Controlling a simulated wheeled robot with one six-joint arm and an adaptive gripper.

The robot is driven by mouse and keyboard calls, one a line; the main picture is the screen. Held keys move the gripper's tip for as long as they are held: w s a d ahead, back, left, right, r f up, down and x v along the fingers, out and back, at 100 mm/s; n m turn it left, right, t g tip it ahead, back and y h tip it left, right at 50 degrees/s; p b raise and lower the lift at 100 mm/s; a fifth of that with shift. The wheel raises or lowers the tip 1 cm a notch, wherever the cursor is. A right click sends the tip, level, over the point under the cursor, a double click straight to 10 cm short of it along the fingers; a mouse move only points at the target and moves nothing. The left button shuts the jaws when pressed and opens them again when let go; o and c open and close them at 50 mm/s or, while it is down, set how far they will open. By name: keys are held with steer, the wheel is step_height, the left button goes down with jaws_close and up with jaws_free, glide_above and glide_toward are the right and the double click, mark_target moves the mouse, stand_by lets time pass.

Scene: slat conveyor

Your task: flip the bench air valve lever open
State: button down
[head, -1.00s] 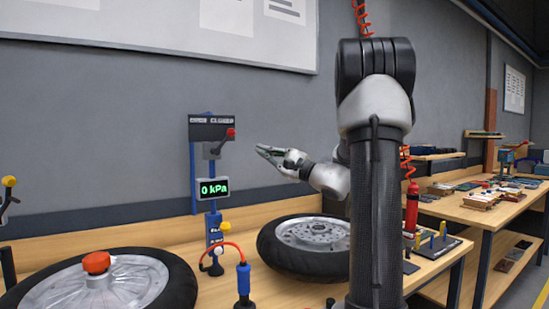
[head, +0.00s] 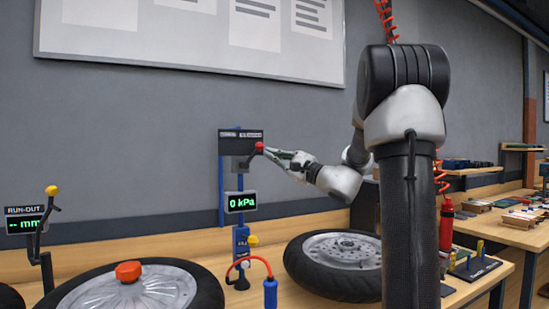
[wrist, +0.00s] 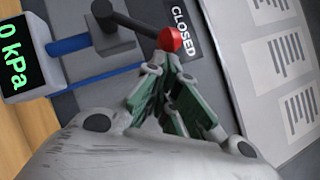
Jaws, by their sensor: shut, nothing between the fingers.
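The air valve lever has a red knob (head: 259,147) on a dark arm, below a dark label plate (head: 240,134) on a blue post. In the wrist view the red knob (wrist: 170,39) lies just beyond my fingertips, beside the word CLOSED (wrist: 184,32). My gripper (head: 272,152) reaches in from the right with its fingers shut and empty. Its green-padded fingers (wrist: 164,72) point at the knob in the wrist view. The tips are at or very near the knob; I cannot tell whether they touch. The gauge display (head: 241,203) below reads 0 kPa.
A wheel with a tyre (head: 335,262) lies on the bench below my arm. Another wheel with a red cap (head: 128,272) lies at front left. A run-out display (head: 25,224) stands at far left. The wall around the valve is clear.

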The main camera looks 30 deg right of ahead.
mark_target(261, 145)
steer(key=shift+r+n, duration=0.3)
steer(key=shift+a+r+n+g, duration=0.15)
steer(key=shift+n+g, duration=0.15)
steer(key=a+r+n+g, duration=0.1)
steer(key=n, duration=0.1)
steer(key=a+r+n+g+h, duration=0.1)
steer(key=r+n, duration=0.1)
steer(key=a+r+n+g, duration=0.1)
steer(key=a+n+g, duration=0.1)
steer(key=shift+r+n, duration=0.3)
steer(key=a+r+n+g+h, duration=0.1)
steer(key=a+n+g+h, duration=0.1)
steer(key=a+n+h, duration=0.2)
steer(key=shift+a, duration=1.2)
